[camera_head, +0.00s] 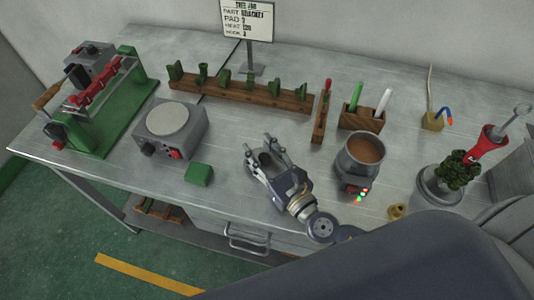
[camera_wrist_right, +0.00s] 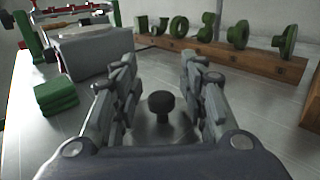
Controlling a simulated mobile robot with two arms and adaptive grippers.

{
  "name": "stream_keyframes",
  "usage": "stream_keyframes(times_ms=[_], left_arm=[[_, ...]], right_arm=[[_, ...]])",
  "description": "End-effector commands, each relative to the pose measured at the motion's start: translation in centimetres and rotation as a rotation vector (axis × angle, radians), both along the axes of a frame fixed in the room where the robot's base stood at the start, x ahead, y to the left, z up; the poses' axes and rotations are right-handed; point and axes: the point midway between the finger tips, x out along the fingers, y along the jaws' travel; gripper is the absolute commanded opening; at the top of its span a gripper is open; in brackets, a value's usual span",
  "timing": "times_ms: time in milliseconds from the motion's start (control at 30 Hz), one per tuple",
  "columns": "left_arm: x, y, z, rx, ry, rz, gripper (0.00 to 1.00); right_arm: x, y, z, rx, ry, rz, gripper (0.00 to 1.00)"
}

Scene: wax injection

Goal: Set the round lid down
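The round lid (camera_wrist_right: 158,132) is a grey disc with a black knob (camera_wrist_right: 161,103), seen in the right wrist view between my right gripper's fingers. It appears to lie on the table top. My right gripper (camera_head: 264,142) is open over the front middle of the table. It also shows in the right wrist view (camera_wrist_right: 162,82), with a gap on each side of the knob. In the head view the lid is mostly hidden by the gripper. My left gripper is not in view.
A wax pot (camera_head: 362,152) stands to the right of the gripper. A hot plate (camera_head: 170,131) and a green block (camera_head: 198,174) are to its left. A wooden rack (camera_head: 240,93) with green wax pieces is behind. A small wooden holder (camera_head: 319,125) stands between rack and pot.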

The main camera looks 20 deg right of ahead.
Motion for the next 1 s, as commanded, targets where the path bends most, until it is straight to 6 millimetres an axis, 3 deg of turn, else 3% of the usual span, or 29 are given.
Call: stream_keyframes(times_ms=[33,167,233,600,800,1000], left_arm=[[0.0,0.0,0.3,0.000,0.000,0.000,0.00],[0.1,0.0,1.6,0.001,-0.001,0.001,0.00],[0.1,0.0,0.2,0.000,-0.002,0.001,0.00],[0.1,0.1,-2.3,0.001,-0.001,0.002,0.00],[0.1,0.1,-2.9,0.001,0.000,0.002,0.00],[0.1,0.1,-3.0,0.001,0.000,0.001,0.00]], right_arm=[[-0.3,0.1,-0.5,-0.004,0.017,0.005,0.39],[-0.3,0.1,0.9,-0.005,0.015,0.005,0.39],[-1.8,-0.3,-0.2,-0.005,0.019,0.006,0.39],[-8.9,-2.1,0.3,-0.003,0.012,0.005,0.39],[-11.1,-2.7,0.5,-0.003,0.009,0.003,0.39],[-11.8,-2.9,0.8,-0.001,0.006,0.002,0.39]])
